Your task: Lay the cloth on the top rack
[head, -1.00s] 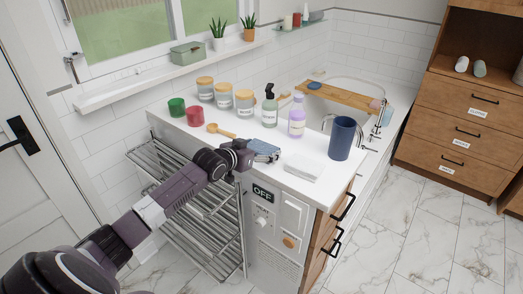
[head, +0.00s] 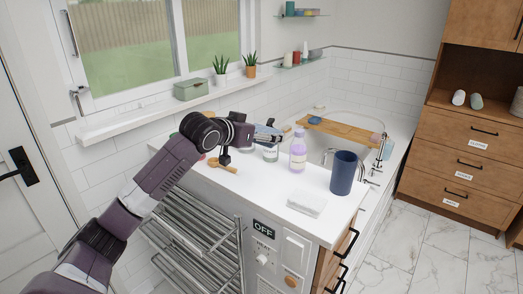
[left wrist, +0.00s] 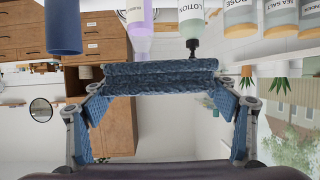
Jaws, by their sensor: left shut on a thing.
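The blue cloth (head: 268,134) is held by my left gripper (head: 255,136), high above the counter's back part. In the left wrist view, which is upside down, the cloth (left wrist: 160,76) is a folded, textured blue strip hanging across between the fingers. The metal rack (head: 200,238) has several tiers of bars and stands against the counter's left side. Its top tier (head: 195,207) is empty where it shows, below and left of my gripper. My left arm covers part of the rack's left side. My right gripper is not in view.
On the counter stand a lotion bottle (head: 271,153), a purple bottle (head: 298,150), a dark blue cup (head: 343,172) and a white folded item (head: 306,203). A wooden spoon (head: 222,164) lies near the rack side. A window shelf (head: 150,124) runs behind the arm.

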